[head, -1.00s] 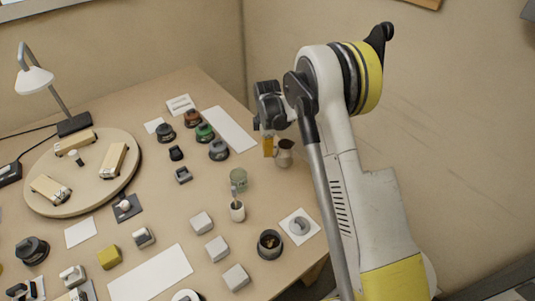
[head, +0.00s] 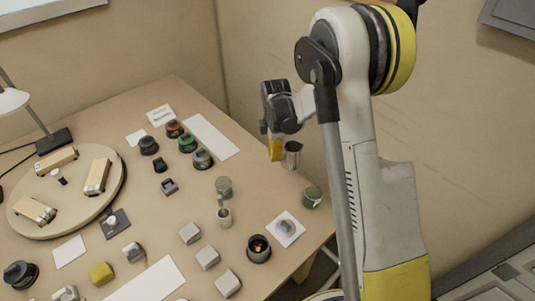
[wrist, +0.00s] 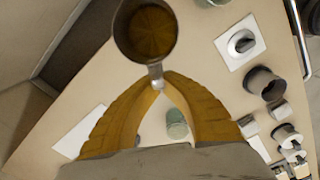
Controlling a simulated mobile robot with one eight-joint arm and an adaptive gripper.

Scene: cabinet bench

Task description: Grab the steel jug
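The steel jug (head: 292,155) is near the table's far right edge in the head view, beside the yellow fingertips of my gripper (head: 275,150). It appears raised off the table. In the wrist view the jug (wrist: 146,32) is large at the top, seen from above, with a brownish interior. Its handle points down to where the two yellow fingers of my gripper (wrist: 166,82) come together. The fingers are closed on the handle; the exact contact is partly hidden by the fingertips.
A green jar (head: 312,196) stands at the right table edge, and another greenish jar (head: 223,187) stands further left. A dark cup (head: 259,249) and a white card with a grey item (head: 286,228) are nearer. A round board (head: 115,190) fills the left.

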